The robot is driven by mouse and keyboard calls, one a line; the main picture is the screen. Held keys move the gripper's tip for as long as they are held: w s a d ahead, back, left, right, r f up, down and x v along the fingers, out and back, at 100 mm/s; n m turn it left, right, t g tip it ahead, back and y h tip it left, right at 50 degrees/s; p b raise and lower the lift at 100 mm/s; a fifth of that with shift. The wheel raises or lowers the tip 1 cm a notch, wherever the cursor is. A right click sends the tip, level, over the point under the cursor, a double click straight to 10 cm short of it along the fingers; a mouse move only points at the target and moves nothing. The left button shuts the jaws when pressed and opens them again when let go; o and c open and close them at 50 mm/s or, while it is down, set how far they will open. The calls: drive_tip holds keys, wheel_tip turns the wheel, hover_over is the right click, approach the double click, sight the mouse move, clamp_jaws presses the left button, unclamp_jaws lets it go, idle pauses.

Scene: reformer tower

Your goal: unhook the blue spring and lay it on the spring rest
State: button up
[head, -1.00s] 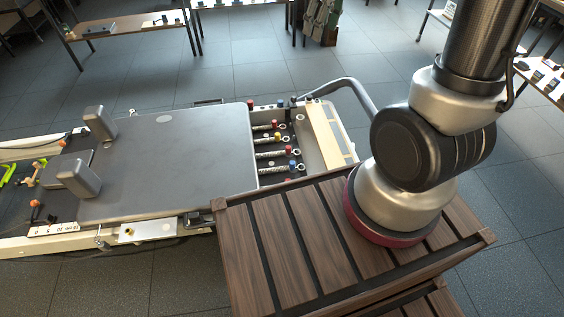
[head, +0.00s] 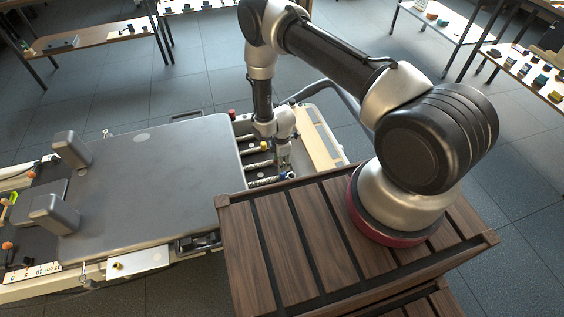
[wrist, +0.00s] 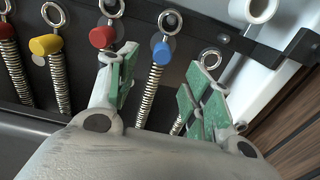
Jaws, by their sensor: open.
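The blue spring (wrist: 150,95) shows in the wrist view as a metal coil with a blue cap (wrist: 162,51) and a ring at its top end. The ring sits at a hook on the dark bar. My gripper (wrist: 162,85) is open, with one green-padded finger on each side of the blue spring and gaps between. In the head view my gripper (head: 284,165) is low over the spring bay and hides part of it. I cannot tell which part is the spring rest.
Red (wrist: 102,37) and yellow (wrist: 45,45) capped springs stand left of the blue one. Another ringed spring (wrist: 180,124) is partly behind the right finger. A pale plank (head: 320,140) spans the frame's end. The padded carriage (head: 150,180) and slatted wooden platform (head: 300,240) lie close by.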

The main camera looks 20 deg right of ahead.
sight(281, 176)
wheel_tip(281, 176, down, 8)
drive_tip(key=shift+s+f, duration=0.1)
drive_tip(key=shift+s, duration=0.05)
idle(0.3)
drive_tip(key=shift+c, duration=0.2)
clamp_jaws()
